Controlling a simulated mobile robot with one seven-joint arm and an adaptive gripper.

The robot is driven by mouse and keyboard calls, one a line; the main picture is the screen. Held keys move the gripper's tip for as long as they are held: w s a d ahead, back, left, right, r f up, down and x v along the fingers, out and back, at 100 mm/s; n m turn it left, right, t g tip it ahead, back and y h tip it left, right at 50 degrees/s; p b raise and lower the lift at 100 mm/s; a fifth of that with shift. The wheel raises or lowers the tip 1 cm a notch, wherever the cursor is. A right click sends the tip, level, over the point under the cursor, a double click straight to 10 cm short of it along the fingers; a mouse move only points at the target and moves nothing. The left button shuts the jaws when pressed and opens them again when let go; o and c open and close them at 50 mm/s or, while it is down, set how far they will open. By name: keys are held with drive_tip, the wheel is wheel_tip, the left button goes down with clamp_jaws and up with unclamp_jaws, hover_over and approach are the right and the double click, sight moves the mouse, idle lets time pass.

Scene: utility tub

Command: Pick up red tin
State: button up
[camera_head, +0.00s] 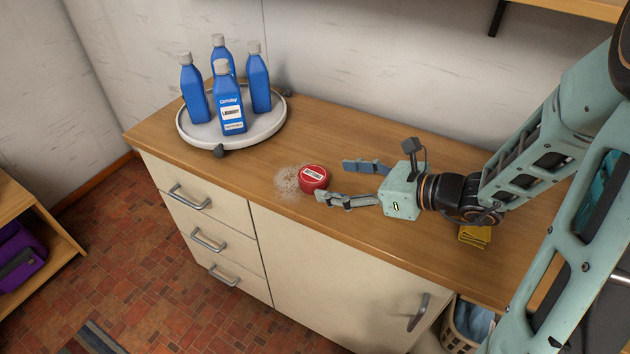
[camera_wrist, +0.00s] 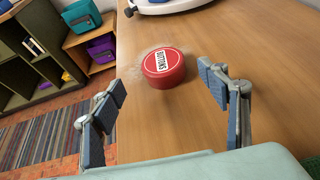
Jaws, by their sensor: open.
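The red tin (camera_head: 314,178) is small and round with a white label on its lid. It sits on the wooden countertop near its front edge. It also shows in the wrist view (camera_wrist: 164,68), upright, just beyond the fingertips and roughly centred between them. My gripper (camera_head: 343,181) is open and empty, to the right of the tin and pointing at it. In the wrist view its two blue-padded fingers (camera_wrist: 162,91) are spread on either side, wider than the tin. No finger clearly touches the tin.
A round white tray (camera_head: 265,132) with several blue bottles (camera_head: 230,110) stands at the back left. A pale speckled patch (camera_head: 291,182) lies beside the tin. A yellow folded cloth (camera_head: 475,236) lies under my arm. The counter between tray and tin is clear.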

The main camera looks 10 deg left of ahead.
sight(320, 178)
drive_tip(key=b+x, duration=0.1)
drive_tip(key=x, duration=0.6)
drive_tip(key=shift+w+a+f, duration=0.15)
drive_tip(key=shift+w+f, duration=0.1)
drive_tip(key=shift+w, duration=0.05)
drive_tip(key=shift+c, duration=0.3)
drive_tip(key=c, duration=1.3)
